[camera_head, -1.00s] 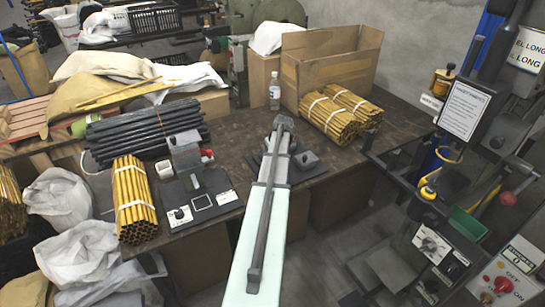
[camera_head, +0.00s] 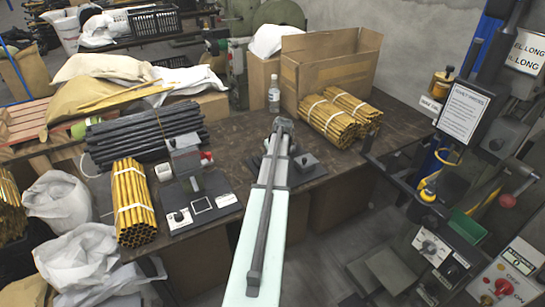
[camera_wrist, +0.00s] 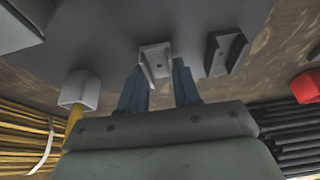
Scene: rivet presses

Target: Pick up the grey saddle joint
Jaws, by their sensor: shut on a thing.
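A light grey saddle-shaped joint (camera_wrist: 157,62) shows between the two blue-grey fingertips of my gripper (camera_wrist: 160,82) in the wrist view. The jaws are shut on it, over a dark grey plate (camera_wrist: 95,38). The fingers partly hide its sides, and I cannot tell whether it still touches the plate. In the head view my own arm hides the fingers and the held joint. The dark plate (camera_head: 318,174) shows there, to the right of my arm.
A darker grey bracket (camera_wrist: 225,52) stands right of my fingers; a pale block (camera_wrist: 80,88) on a yellow rod is left. Tied yellow rods (camera_head: 340,117), a bottle (camera_head: 274,95) and a cardboard box (camera_head: 330,65) stand behind. A second plate (camera_head: 198,205) lies left.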

